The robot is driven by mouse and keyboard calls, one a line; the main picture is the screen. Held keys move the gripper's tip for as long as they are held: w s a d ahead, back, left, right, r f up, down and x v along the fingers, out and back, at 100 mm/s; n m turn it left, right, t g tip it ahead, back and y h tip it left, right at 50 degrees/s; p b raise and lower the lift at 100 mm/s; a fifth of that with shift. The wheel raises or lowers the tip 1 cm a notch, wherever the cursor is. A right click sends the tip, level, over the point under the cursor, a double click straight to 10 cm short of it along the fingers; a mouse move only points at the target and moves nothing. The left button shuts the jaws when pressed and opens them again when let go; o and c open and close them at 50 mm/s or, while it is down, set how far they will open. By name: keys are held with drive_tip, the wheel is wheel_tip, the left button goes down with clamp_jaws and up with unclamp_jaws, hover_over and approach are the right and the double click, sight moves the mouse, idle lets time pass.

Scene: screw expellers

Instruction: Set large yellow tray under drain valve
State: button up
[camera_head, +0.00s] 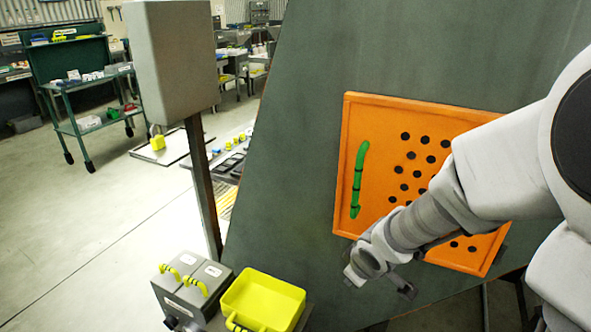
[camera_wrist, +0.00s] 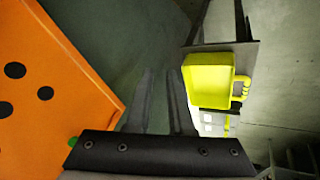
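A bright yellow tray (camera_head: 262,302) with a yellow handle sits on a dark shelf at the bottom of the head view. In the wrist view the tray (camera_wrist: 208,82) is right of the fingers, its handle on its right side. My gripper (camera_head: 382,284) is right of the tray and apart from it, in front of the dark green machine. In the wrist view my gripper (camera_wrist: 160,85) shows two dark fingers with an empty gap between them. I cannot make out the drain valve for certain.
Grey boxes (camera_head: 196,283) with yellow handles stand left of the tray. An orange perforated panel (camera_head: 375,125) with a green handle (camera_head: 358,180) is on the dark green machine (camera_head: 300,130), behind my arm. A grey box on a post (camera_head: 200,180) stands left. Open floor (camera_head: 70,235) lies further left.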

drive_tip(key=a+f+n+g+y, duration=0.1)
drive_tip(key=a+f+n+y, duration=0.2)
drive_tip(key=a+f, duration=0.35)
drive_tip(key=n+g+y+b, duration=0.1)
drive_tip(key=y+b, duration=0.3)
drive_tip(key=y, duration=0.1)
hover_over(245, 326)
drive_tip(key=d, duration=0.3)
drive_tip(key=f, duration=1.1)
drive_tip(key=shift+s+a, duration=0.15)
drive_tip(key=shift+s, duration=0.25)
drive_tip(key=b+x, duration=0.1)
drive_tip(key=x, duration=0.1)
drive_tip(key=b+x, duration=0.1)
drive_tip(key=x, duration=0.1)
drive_tip(key=shift+s+f+b, duration=0.15)
drive_tip(key=shift+f+b, duration=0.25)
drive_tip(key=shift+f, duration=0.2)
drive_tip(key=shift+a, duration=0.15)
clamp_jaws()
